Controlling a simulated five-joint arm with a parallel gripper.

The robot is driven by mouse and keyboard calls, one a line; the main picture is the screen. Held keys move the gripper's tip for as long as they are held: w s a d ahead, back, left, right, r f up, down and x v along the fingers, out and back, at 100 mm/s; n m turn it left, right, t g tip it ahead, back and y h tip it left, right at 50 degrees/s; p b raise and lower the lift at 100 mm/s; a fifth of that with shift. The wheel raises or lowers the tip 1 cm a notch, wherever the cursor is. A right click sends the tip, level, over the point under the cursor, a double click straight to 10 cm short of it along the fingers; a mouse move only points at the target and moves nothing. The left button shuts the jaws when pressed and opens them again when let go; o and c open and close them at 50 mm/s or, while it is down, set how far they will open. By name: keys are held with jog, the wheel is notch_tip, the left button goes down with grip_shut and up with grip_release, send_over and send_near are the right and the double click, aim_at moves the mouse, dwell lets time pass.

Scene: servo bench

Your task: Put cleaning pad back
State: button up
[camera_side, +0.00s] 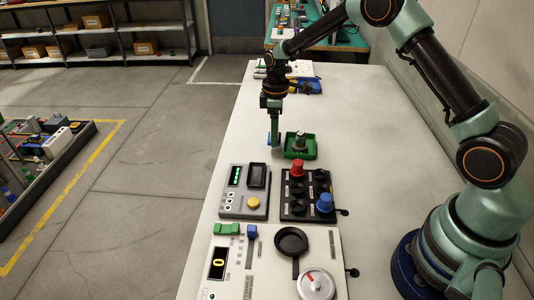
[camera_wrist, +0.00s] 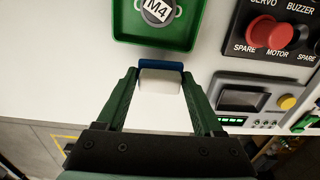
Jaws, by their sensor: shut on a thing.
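The cleaning pad (camera_wrist: 160,82) is a small block with a white body and a blue strip along its far edge. My gripper (camera_wrist: 159,76) is shut on it, with a green finger on either side. Whether the pad touches the bench is hard to tell. The green tray (camera_side: 312,155) holds a grey round piece (camera_side: 300,142); the wrist view shows its M4 label (camera_wrist: 158,10) and the tray's near wall (camera_wrist: 150,44).
The white bench (camera_side: 225,165) drops off to the left. Nearer the camera stand a grey meter box (camera_side: 232,208) and a black knob panel (camera_side: 294,212) with red and blue knobs. A white panel with a dial (camera_side: 316,285) lies in front.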

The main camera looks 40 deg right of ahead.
jog(key=shift+f, duration=1.65)
jog(key=shift+f, duration=0.1)
jog(key=o, duration=1.2)
